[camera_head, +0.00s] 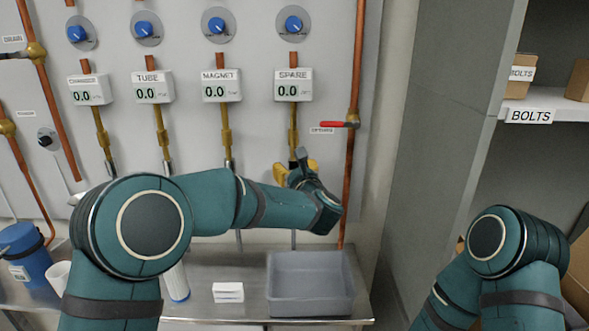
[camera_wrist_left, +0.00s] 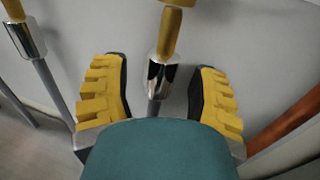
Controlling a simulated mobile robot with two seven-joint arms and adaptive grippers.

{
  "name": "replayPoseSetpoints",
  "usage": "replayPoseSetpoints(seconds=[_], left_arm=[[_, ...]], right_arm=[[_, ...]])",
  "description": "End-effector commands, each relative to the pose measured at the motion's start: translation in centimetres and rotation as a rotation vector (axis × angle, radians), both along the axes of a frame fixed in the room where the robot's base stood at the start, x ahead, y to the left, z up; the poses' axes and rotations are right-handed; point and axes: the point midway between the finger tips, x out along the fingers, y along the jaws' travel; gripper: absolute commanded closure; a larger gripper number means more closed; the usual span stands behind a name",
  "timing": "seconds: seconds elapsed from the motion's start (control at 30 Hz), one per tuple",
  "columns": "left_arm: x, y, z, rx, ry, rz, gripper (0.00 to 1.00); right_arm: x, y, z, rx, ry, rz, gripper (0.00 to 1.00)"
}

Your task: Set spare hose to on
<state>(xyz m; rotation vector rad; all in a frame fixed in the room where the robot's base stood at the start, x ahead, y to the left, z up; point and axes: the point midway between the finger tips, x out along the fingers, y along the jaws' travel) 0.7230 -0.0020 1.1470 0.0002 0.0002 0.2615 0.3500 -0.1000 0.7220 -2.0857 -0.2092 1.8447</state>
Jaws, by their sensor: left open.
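The SPARE line is the rightmost gauge line on the wall panel. It has a blue knob (camera_head: 293,24) on a round plate, a display (camera_head: 293,86) reading 0.0, and a brass pipe (camera_head: 293,122) running down. I cannot read the knob's setting. My left gripper (camera_head: 297,167) is open at the lower end of this pipe, well below the knob. In the left wrist view, its yellow-padded fingers (camera_wrist_left: 158,70) stand on either side of a chrome fitting (camera_wrist_left: 161,72) under a brass piece, with visible gaps. My right gripper is out of view; only its arm shows.
Similar TUBE (camera_head: 153,87) and MAGNET (camera_head: 221,85) displays hang to the left. A red-handled valve (camera_head: 332,124) sits on a copper pipe (camera_head: 356,80) to the right. Below are a metal bench (camera_head: 200,262) and grey tray (camera_head: 310,285). Shelving (camera_head: 555,110) stands right.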

Motion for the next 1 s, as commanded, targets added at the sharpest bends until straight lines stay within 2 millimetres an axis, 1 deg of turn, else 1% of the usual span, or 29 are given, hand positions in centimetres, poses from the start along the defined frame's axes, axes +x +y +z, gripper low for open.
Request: replayPoseSetpoints(seconds=[0.03, 0.07, 0.1, 0.17, 0.2, 0.23, 0.5, 0.57, 0.7, 0.8, 1.0], left_arm=[[0.0, 0.0, 0.0, 0.000, 0.000, 0.000, 0.40], [0.0, 0.0, 0.0, 0.000, 0.000, 0.000, 0.45], [0.0, 0.0, 0.0, 0.000, 0.000, 0.000, 0.59], [0.0, 0.0, 0.0, 0.000, 0.000, 0.000, 0.80], [0.0, 0.0, 0.0, 0.000, 0.000, 0.000, 0.94], [0.0, 0.0, 0.0, 0.000, 0.000, 0.000, 1.00], [0.0, 0.0, 0.2, 0.000, -0.002, 0.000, 1.00], [0.0, 0.0, 0.7, -0.003, -0.004, 0.001, 1.00], [0.0, 0.1, 3.0, -0.004, -0.006, 0.002, 1.00], [0.0, 0.1, 3.9, -0.002, -0.005, 0.001, 1.00], [0.0, 0.1, 4.3, -0.001, -0.007, 0.001, 1.00]], right_arm=[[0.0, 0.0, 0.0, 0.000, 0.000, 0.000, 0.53], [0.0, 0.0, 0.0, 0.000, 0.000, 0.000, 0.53], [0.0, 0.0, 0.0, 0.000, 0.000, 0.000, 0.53], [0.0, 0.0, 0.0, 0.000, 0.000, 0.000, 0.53], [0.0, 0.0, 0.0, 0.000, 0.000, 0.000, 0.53], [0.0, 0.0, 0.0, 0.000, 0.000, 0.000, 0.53], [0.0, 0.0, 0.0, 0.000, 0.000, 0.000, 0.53], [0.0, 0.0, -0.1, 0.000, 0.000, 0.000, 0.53], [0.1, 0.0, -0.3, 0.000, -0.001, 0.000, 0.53], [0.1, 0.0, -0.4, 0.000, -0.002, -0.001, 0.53], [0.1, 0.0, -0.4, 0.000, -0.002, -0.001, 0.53]])
